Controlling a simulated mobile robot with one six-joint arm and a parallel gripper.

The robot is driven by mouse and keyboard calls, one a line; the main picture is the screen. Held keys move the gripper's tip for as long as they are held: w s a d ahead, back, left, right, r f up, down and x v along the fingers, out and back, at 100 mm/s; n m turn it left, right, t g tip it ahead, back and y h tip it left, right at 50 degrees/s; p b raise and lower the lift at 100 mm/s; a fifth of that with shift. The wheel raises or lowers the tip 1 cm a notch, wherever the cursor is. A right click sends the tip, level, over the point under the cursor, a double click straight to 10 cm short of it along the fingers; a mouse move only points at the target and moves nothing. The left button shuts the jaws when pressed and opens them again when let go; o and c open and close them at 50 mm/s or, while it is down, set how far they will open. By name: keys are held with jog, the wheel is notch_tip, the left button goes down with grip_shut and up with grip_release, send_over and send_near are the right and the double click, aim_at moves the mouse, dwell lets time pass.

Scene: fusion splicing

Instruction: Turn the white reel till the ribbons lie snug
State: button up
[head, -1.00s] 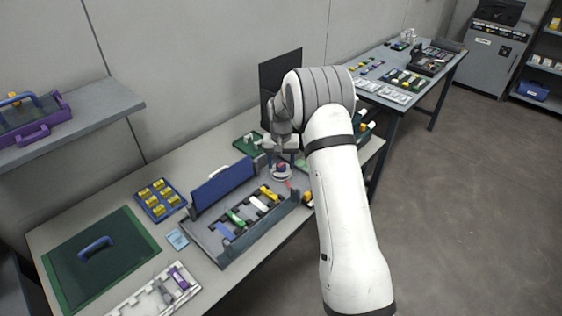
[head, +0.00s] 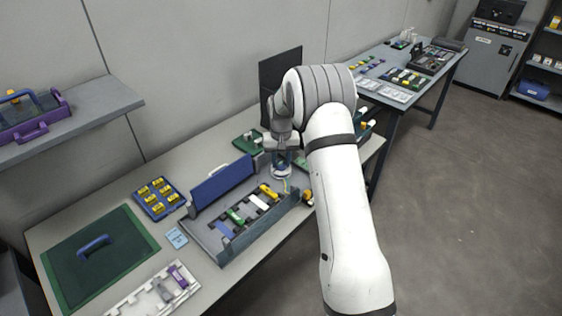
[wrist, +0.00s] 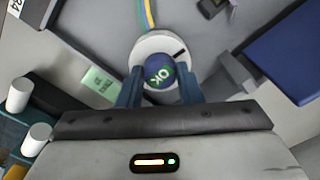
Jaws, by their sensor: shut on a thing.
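The white reel (wrist: 160,47) is a round disc with a dark notch on its rim and a dark blue knob (wrist: 160,72) on top that reads "OK" in green. The reel also shows in the head view (head: 281,173), at the far end of the grey tray (head: 228,250). My gripper (wrist: 160,88) is shut on the knob, one blue finger on each side. The ribbons (wrist: 148,14), yellow, blue and green, run off the reel at the top of the wrist view. They look close together there; their full path is hidden.
The tray holds blue, green, white and yellow pieces, with a raised blue lid (head: 222,184) behind. A blue box of yellow parts (head: 158,198), a green mat (head: 72,270) and a white rack (head: 150,296) lie to the left. A black panel (head: 279,80) stands behind my arm.

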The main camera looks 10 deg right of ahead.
aim_at(281, 163)
jog(key=shift+n, duration=0.8)
jog(key=o, duration=1)
notch_tip(281, 163, up, 8)
jog(key=shift+f+b, duration=0.1)
jog(key=shift+b, duration=0.45)
